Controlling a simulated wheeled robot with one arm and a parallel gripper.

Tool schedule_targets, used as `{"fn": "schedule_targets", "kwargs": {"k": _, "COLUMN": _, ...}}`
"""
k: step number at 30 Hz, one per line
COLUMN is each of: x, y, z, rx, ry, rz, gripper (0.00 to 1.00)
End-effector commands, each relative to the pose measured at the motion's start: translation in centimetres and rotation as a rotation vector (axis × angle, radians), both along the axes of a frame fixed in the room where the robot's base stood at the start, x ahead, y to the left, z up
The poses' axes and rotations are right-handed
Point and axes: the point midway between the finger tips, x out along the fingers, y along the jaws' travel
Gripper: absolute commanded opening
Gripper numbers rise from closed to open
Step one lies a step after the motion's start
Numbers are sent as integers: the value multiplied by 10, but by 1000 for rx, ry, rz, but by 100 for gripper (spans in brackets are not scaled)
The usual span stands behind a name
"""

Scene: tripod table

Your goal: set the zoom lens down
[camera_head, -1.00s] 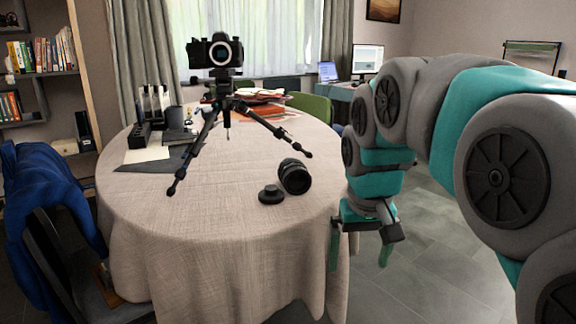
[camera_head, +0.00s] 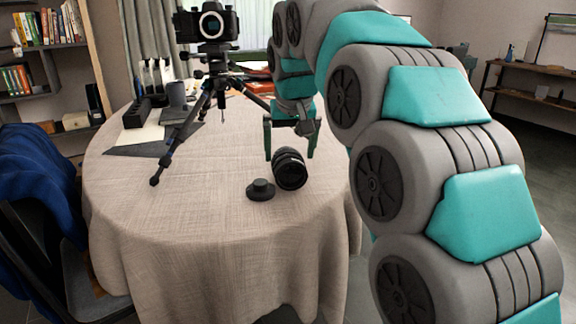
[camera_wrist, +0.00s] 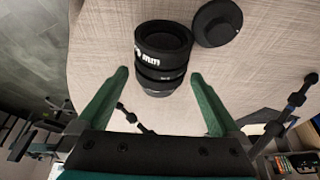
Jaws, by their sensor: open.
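The black zoom lens (camera_head: 290,170) lies on the cloth of the round table (camera_head: 215,240), near its right side. In the wrist view the lens (camera_wrist: 163,55) shows ahead of and partly between my fingers. A small black round piece with a knob (camera_head: 261,190) sits just left of the lens; it also shows in the wrist view (camera_wrist: 217,22). My gripper (camera_head: 289,155) is open and empty, behind and above the lens, fingers pointing down; its green fingers (camera_wrist: 160,75) stand apart on either side in the wrist view. A camera (camera_head: 208,25) without a lens is on the tripod (camera_head: 212,90).
The tripod's legs stand spread on the table behind the lens. Dark desk items (camera_head: 150,105) and papers are at the back left. A chair with a blue cloth (camera_head: 45,185) is at the left. The front of the table is clear.

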Motion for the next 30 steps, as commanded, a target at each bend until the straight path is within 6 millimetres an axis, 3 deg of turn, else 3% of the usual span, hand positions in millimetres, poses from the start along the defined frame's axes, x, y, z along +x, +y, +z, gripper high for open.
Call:
{"fn": "schedule_targets", "kwargs": {"k": 5, "x": 3, "y": 1, "z": -12, "rx": 0, "ry": 1, "rz": 0, "gripper": 100}}
{"fn": "schedule_targets", "kwargs": {"k": 12, "x": 13, "y": 4, "z": -43, "rx": -2, "ry": 4, "rz": 1, "gripper": 100}}
{"fn": "schedule_targets", "kwargs": {"k": 21, "x": 16, "y": 4, "z": -48, "rx": 0, "ry": -3, "rz": 1, "gripper": 99}}
{"fn": "schedule_targets", "kwargs": {"k": 30, "x": 16, "y": 4, "z": -48, "rx": 0, "ry": -1, "rz": 1, "gripper": 65}}
